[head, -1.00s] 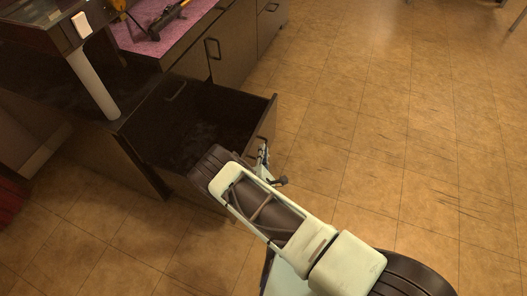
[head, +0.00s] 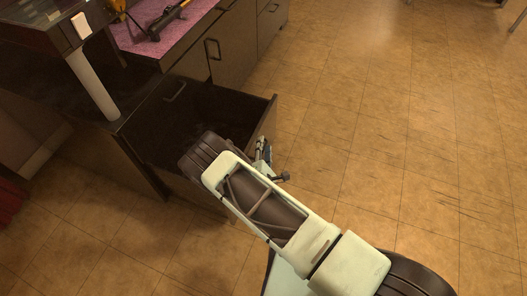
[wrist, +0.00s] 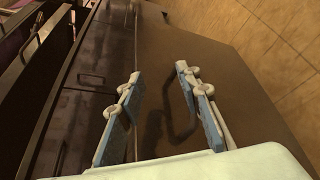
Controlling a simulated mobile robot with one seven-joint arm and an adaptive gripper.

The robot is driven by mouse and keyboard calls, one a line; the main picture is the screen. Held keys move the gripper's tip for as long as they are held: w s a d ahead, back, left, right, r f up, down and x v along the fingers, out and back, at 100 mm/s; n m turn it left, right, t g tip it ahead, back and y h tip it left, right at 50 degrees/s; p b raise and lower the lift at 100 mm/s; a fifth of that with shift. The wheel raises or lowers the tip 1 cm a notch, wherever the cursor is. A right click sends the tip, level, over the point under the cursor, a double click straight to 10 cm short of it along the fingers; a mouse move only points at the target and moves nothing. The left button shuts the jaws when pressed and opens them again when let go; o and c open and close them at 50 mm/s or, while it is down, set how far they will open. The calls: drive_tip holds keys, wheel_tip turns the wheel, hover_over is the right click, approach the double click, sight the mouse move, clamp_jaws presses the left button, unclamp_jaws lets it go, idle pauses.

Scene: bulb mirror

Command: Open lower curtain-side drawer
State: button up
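A dark drawer (head: 262,122) stands pulled out of the cabinet in the head view, and its hollow inside shows from above. Its brown front panel (wrist: 235,75) fills much of the wrist view. My gripper (head: 264,152) is at the outer side of this front, partly hidden behind my arm in the head view. In the wrist view my gripper (wrist: 157,75) has its two blue-grey fingers apart.
Closed cabinet fronts with handles (head: 232,48) run on behind the drawer, under a pink-topped counter (head: 150,45). A pale post (head: 95,85) stands at left. Tiled floor (head: 380,120) is clear to the right.

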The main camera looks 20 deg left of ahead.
wheel_tip(320, 180, up, 6)
drive_tip(key=shift+a, duration=0.15)
idle(0.6)
